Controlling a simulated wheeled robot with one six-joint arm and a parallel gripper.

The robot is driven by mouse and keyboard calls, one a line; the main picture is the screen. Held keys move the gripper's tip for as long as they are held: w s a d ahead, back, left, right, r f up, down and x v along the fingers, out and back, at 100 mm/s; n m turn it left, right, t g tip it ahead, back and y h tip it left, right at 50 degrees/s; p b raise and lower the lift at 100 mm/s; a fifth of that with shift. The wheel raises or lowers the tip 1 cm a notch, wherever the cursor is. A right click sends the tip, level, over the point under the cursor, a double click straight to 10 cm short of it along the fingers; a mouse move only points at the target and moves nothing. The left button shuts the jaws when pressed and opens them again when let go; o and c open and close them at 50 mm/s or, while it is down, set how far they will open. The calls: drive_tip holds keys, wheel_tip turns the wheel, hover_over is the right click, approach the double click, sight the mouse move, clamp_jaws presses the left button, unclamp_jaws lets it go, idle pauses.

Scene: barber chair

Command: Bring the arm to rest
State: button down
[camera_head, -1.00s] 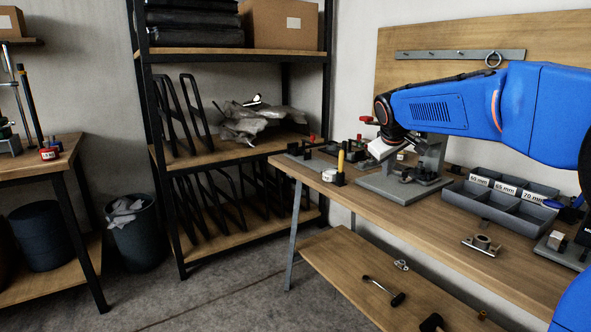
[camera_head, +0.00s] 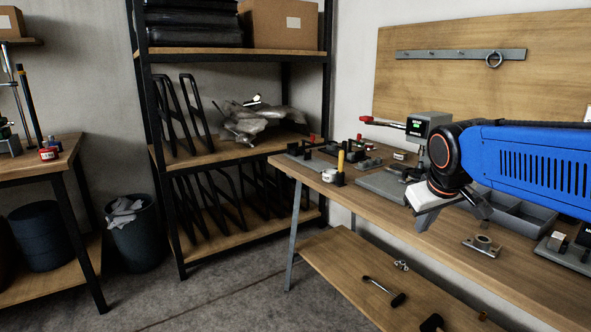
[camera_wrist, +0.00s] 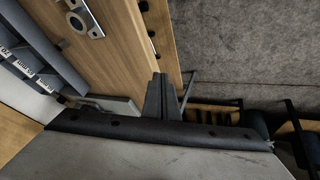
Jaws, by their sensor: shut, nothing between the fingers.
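My blue arm reaches in from the right in the head view, with a black wrist joint and a pale gripper body. My gripper (camera_head: 422,222) hangs over the front edge of the wooden workbench (camera_head: 455,235), shut and empty. In the wrist view the dark fingers of my gripper (camera_wrist: 161,98) are together, over the bench edge with the floor beyond. The gripper touches nothing that I can see.
A grey divided tray (camera_head: 525,215) and a metal bracket (camera_head: 482,246) lie on the bench. A grey device with a small screen (camera_head: 420,127) stands behind my wrist. A lower shelf (camera_head: 345,265) holds tools.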

drive_tip(key=s+f+m, duration=0.1)
drive_tip(key=s+f, duration=0.5)
drive_tip(key=s, duration=0.4)
drive_tip(key=s+f+m+g+y, duration=0.1)
drive_tip(key=s+f, duration=0.5)
drive_tip(key=s, duration=0.5)
drive_tip(key=shift+s+a+f+m, duration=0.2)
drive_tip(key=shift+a+f+m, duration=0.2)
drive_tip(key=shift+a, duration=0.05)
drive_tip(key=shift+r, duration=0.1)
